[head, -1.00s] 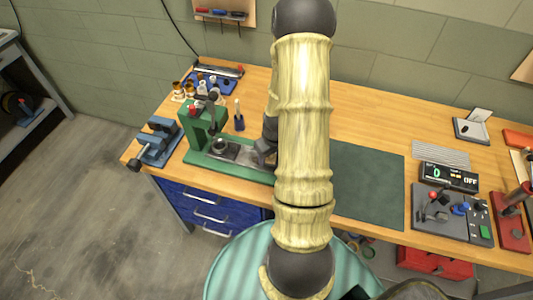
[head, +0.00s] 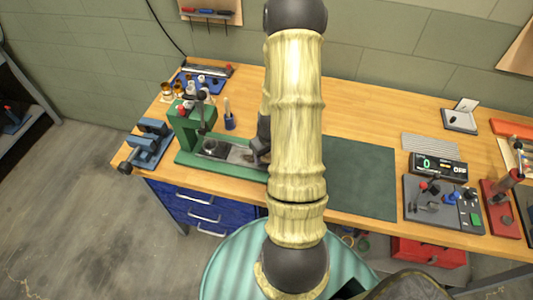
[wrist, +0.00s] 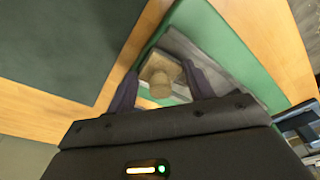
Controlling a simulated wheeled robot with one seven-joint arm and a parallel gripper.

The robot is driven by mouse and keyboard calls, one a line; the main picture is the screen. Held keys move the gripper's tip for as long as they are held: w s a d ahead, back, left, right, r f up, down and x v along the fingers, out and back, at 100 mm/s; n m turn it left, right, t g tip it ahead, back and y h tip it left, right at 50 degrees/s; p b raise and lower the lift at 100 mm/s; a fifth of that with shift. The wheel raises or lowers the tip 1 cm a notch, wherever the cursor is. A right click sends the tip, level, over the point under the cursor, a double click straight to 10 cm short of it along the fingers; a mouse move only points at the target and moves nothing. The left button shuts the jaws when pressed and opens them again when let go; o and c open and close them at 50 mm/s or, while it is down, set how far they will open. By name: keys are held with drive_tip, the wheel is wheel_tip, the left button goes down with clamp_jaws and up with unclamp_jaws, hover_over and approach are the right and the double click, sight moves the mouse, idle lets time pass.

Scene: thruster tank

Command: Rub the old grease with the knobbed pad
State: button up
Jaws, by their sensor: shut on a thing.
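In the wrist view, my gripper (wrist: 162,88) is shut on the tan knob of the knobbed pad (wrist: 160,72). The pad's square tan body shows below the knob, over a grey metal strip (wrist: 190,50) on a green base. I cannot tell whether the pad touches the strip. In the head view, my gripper (head: 260,146) is over the right part of the green fixture (head: 186,125), partly hidden by my arm, and the pad is not clear there.
A dark block (head: 213,148) sits on the fixture left of my gripper. A blue vise (head: 150,142) stands at the bench's left end. A blue cup with a brush (head: 229,120) stands behind the fixture. A dark green mat (head: 358,178) lies clear on the right.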

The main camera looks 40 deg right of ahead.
drive_tip(key=shift+w+a, duration=1.05)
drive_tip(key=shift+w, duration=0.05)
drive_tip(key=shift+w+a, duration=0.1)
drive_tip(key=shift+w, duration=0.1)
drive_tip(key=shift+w, duration=0.1)
drive_tip(key=shift+w+a, duration=0.45)
drive_tip(key=shift+w, duration=0.2)
drive_tip(key=shift+w+a, duration=0.45)
drive_tip(key=shift+w, duration=0.2)
drive_tip(key=shift+w+a, duration=0.1)
drive_tip(key=shift+a, duration=0.05)
drive_tip(key=shift+w+a+r, duration=0.1)
drive_tip(key=shift+w+a, duration=0.7)
drive_tip(key=shift+w, duration=0.25)
drive_tip(key=shift+r+p, duration=0.1)
drive_tip(key=shift+p, duration=0.2)
